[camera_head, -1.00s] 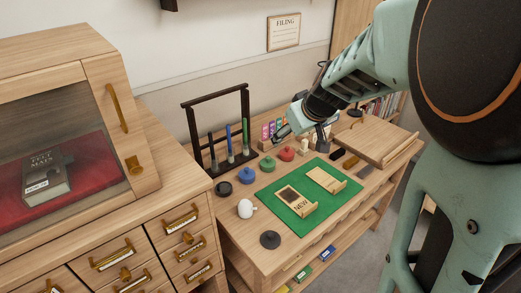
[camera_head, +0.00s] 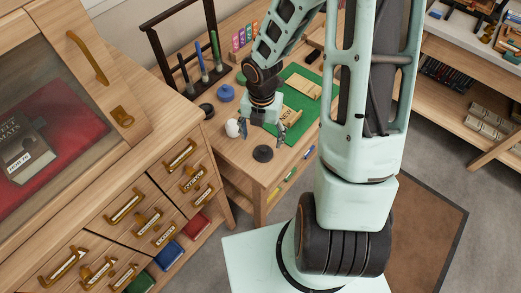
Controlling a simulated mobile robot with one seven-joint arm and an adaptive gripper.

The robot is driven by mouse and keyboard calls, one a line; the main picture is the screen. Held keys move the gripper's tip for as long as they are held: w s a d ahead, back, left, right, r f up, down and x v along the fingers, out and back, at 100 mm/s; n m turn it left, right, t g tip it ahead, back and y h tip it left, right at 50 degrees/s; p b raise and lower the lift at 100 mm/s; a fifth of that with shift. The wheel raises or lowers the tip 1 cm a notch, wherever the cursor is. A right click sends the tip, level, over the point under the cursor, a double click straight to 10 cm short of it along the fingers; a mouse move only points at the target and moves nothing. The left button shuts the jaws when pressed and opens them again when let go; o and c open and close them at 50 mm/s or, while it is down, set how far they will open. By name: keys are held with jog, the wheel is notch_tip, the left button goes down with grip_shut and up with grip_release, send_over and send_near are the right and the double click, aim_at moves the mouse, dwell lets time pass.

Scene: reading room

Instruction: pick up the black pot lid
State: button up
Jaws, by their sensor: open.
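The black pot lid (camera_head: 263,154), a dark round disc with a small knob, lies on the wooden desk near its front edge. My gripper (camera_head: 262,133) points down just behind and above the lid in the head view. Its two fingers are spread apart with nothing between them. The lid is in plain view and looks clear of the fingers. I cannot tell the exact height of the fingertips over the desk.
A white rounded pot (camera_head: 232,128) stands close to the left finger. A black pot (camera_head: 207,110) and a blue pot (camera_head: 226,93) stand farther back. The green mat (camera_head: 299,131) with wooden pieces lies right. A dark rack (camera_head: 155,45) stands behind; a drawer cabinet (camera_head: 150,205) is left.

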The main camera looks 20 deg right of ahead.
aim_at(263, 149)
notch_tip(263, 149, down, 3)
jog(key=shift+f, duration=0.2)
jog(key=shift+w+d+f+b, duration=0.1)
jog(key=shift+d+f+b, duration=0.05)
jog(key=shift+f, duration=0.75)
jog(key=shift+w+d+f+b, duration=0.1)
jog(key=shift+w+f, duration=0.05)
jog(key=shift+f, duration=0.7)
jog(key=shift+w+d+f+b, duration=0.1)
jog(key=shift+d+f+b, duration=0.05)
jog(key=shift+f, duration=0.75)
jog(key=c, duration=1.3)
